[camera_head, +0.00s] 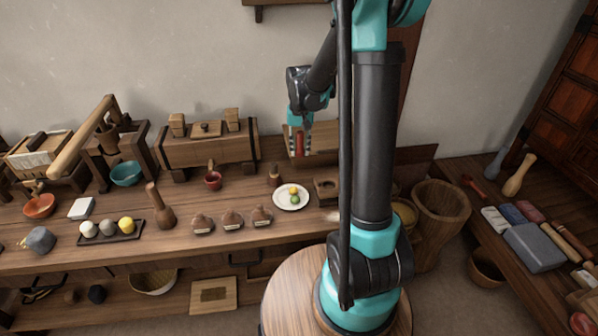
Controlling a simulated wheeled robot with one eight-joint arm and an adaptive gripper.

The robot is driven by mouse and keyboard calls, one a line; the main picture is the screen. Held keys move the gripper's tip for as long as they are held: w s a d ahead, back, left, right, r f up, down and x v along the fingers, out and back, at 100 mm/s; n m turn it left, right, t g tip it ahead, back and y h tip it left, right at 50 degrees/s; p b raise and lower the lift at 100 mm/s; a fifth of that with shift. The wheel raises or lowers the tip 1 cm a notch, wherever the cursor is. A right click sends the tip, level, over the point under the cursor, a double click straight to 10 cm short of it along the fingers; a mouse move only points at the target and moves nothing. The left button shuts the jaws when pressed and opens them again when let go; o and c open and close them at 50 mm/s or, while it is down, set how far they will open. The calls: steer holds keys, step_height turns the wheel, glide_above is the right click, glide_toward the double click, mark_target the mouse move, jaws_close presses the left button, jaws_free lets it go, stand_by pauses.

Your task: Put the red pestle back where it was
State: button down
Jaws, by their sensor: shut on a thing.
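My gripper (299,141) hangs pointing down above the back of the long wooden table (110,254), in front of a brown wooden box or board (325,146). It is shut on a slim red thing, which I take to be the red pestle (299,143). The pestle is upright between the teal fingers and mostly hidden by them. It appears clear of the tabletop. Below it stand a white plate (292,205) with small yellow and green balls and a square wooden block with a hollow (327,189).
A wooden chest (205,150) is behind. On the right-hand table lie another red slim thing (474,187) and a grey slab (535,247).

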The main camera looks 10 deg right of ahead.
mark_target(300, 178)
step_height(300, 178, down, 11)
steer(key=shift+r, duration=0.2)
stand_by(0.3)
steer(key=shift+f, duration=0.1)
steer(key=c, duration=1.2)
jaws_free()
